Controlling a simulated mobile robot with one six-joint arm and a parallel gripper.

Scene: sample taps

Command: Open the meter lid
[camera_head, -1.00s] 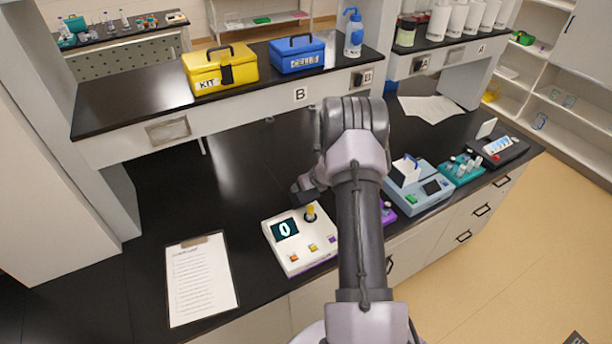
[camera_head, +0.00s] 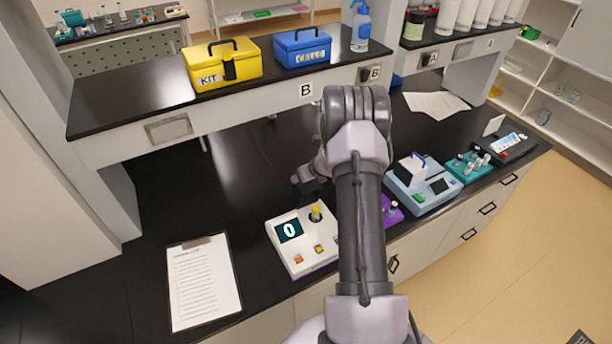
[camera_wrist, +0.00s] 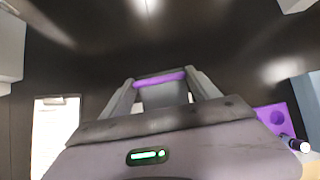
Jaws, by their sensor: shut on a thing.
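The white meter (camera_head: 302,240) stands near the bench's front edge, its display reading 0. A yellow-topped piece (camera_head: 316,212) stands upright on its top, beside the display. My gripper (camera_head: 308,190) is low at the meter's back edge, partly hidden by my arm. In the wrist view my gripper (camera_wrist: 160,80) is shut on a purple bar (camera_wrist: 160,77) that spans between its fingers. The bar may be part of the meter lid, but I cannot tell. The lid's position is not clear in either view.
A clipboard (camera_head: 203,285) lies left of the meter. A purple block (camera_head: 392,212), a light blue device (camera_head: 425,188) and a teal rack (camera_head: 467,167) stand to the right. A shelf (camera_head: 125,105) with yellow and blue cases overhangs the back. The bench left of my gripper is clear.

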